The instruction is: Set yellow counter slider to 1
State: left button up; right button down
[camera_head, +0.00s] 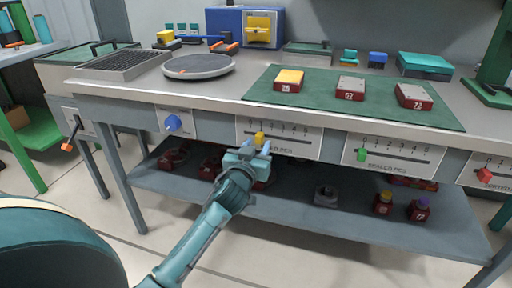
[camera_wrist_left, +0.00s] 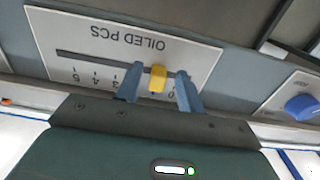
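The yellow slider knob (camera_head: 259,138) sits on the left slider panel (camera_head: 308,146) on the bench front. In the left wrist view the panel (camera_wrist_left: 205,60) appears upside down, reads OILED PCS, and has a scale from 0 to 5. The yellow knob (camera_wrist_left: 157,78) is near the low end, around the 0 to 1 marks; its exact mark is partly hidden. My left gripper (camera_head: 254,148) is at the panel. Its fingers (camera_wrist_left: 160,86) stand on both sides of the knob, with small gaps visible. My right gripper is not in view.
A blue dial (camera_head: 172,123) is left of the panel; it also shows in the wrist view (camera_wrist_left: 302,107). A green slider (camera_head: 362,154) and a red slider (camera_head: 485,175) are to the right. The bench edge is above, and a lower shelf (camera_head: 300,215) holds several parts.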

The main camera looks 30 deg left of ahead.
pick_arm(q)
jog(key=p+v, duration=0.1)
jog(key=v, duration=1.2)
jog(key=shift+s, duration=0.2)
